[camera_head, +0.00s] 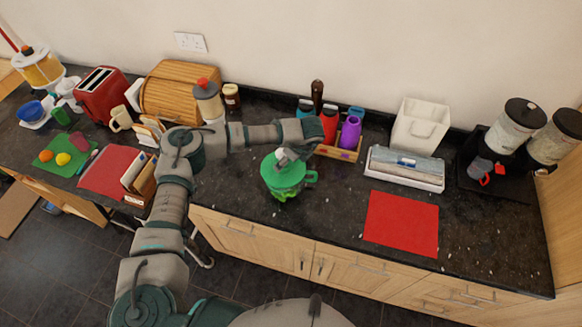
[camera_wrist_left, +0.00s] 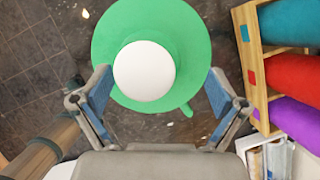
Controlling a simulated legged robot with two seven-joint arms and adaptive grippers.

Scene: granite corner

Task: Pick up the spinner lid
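The salad spinner (camera_head: 284,192) stands on the dark granite counter near its front edge. It has a round green spinner lid (camera_head: 271,177) with a small handle sticking out to the right. In the left wrist view the green lid (camera_wrist_left: 112,32) carries a round white knob (camera_wrist_left: 146,66). My right gripper is not in view.
A wooden rack (camera_head: 338,153) with coloured bottles stands behind right of the spinner. A red mat (camera_head: 401,222) lies to the right, with a white boxed tray (camera_head: 404,179) behind it. The canister (camera_head: 207,99) and bread box (camera_head: 165,92) are behind left. Counter around the spinner is mostly clear.

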